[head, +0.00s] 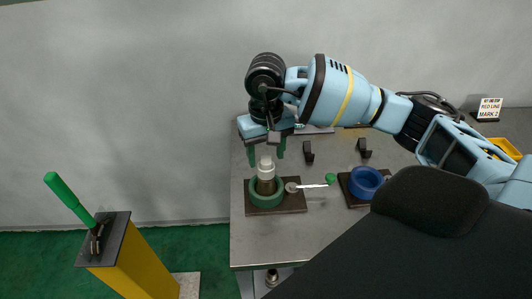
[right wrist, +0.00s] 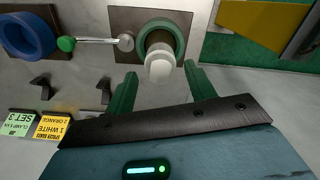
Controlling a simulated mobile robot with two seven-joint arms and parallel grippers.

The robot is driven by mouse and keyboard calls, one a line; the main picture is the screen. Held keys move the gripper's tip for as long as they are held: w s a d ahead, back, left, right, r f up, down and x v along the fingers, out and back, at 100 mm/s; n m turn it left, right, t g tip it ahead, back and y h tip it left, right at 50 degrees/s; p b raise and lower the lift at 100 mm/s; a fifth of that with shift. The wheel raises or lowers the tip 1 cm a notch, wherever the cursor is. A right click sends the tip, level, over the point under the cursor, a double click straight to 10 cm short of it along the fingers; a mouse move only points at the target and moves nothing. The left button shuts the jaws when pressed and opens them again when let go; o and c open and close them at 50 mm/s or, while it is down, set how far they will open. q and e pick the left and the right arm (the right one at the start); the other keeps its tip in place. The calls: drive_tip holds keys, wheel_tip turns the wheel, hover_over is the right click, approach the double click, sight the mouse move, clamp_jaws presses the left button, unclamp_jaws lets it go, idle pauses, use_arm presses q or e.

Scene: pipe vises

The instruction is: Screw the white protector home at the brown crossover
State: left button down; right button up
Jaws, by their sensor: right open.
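The white protector (head: 266,166) stands upright on top of the brown crossover (head: 266,186), which sits inside the green vise ring (head: 278,197). In the right wrist view the white protector (right wrist: 160,66) shows end-on in front of the green ring (right wrist: 178,34). How deep its thread sits cannot be told. My right gripper (head: 266,151) is open, its green fingers above the protector, one to each side. In the right wrist view the gripper (right wrist: 160,92) holds nothing, and the protector's end lies between and beyond the fingertips. My left gripper is out of view.
A lever with a green knob (head: 331,178) sticks out right of the green vise. A blue vise ring (head: 366,183) stands further right. Black brackets (head: 308,152) stand behind. A yellow post (head: 150,270) with a green handle (head: 68,197) stands left, off the table.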

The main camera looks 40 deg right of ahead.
wheel_tip(320, 180, up, 7)
drive_tip(key=shift+f, duration=0.2)
drive_tip(key=shift+r, duration=0.4)
